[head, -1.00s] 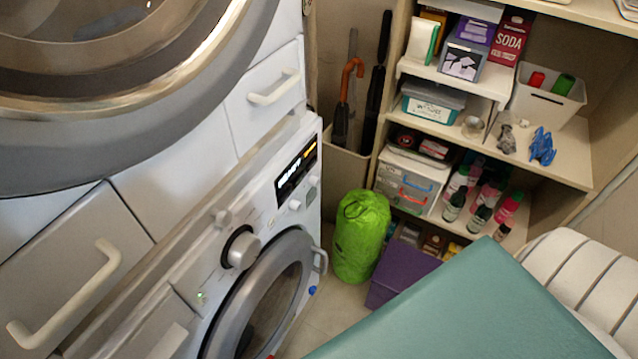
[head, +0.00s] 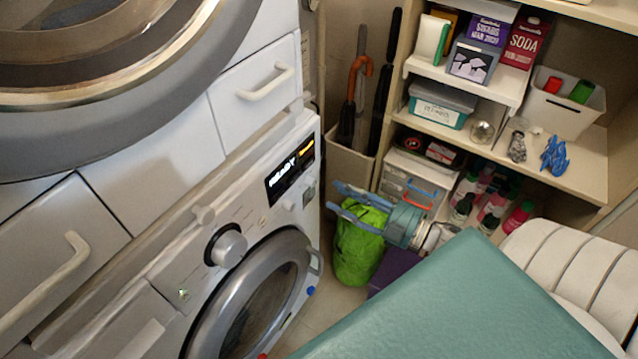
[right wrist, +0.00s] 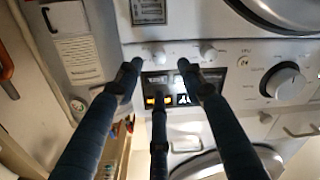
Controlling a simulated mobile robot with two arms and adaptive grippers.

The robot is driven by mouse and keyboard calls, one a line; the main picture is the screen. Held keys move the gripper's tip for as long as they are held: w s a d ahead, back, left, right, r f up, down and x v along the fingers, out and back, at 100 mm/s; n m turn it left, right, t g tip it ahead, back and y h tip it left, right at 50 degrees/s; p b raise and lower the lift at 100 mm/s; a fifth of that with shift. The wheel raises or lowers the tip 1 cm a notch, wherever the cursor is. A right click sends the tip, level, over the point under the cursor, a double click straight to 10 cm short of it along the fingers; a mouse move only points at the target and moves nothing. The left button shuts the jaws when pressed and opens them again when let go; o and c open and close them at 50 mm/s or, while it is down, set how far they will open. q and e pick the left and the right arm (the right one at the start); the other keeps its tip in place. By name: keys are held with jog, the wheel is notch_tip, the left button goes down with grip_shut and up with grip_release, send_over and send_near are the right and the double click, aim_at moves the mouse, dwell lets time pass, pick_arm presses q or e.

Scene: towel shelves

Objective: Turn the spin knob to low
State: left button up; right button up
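The white washer's control panel (head: 255,205) shows in the head view with a large round knob (head: 228,248), a lit display (head: 290,172) and small knobs (head: 289,205) beside it. I cannot read which one is marked spin. My right gripper (head: 333,195) is open and empty, right of the panel and apart from it, its blue fingers pointing left. In the right wrist view, upside down, its fingers (right wrist: 160,78) frame the display (right wrist: 180,92). Two small knobs show near the fingertips, one (right wrist: 208,53) clear of them, and the large knob (right wrist: 286,83) lies to the right. My left gripper is out of view.
A green bag (head: 358,250) stands on the floor behind my right gripper. Shelves (head: 570,165) with boxes and bottles fill the right. A drawer handle (head: 265,84) juts out above the panel. The washer's round door (head: 255,295) is below it.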

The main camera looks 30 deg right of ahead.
aim_at(314, 183)
jog(key=x, duration=0.7)
jog(key=shift+p, duration=0.35)
jog(key=shift+f, duration=0.1)
grip_shut()
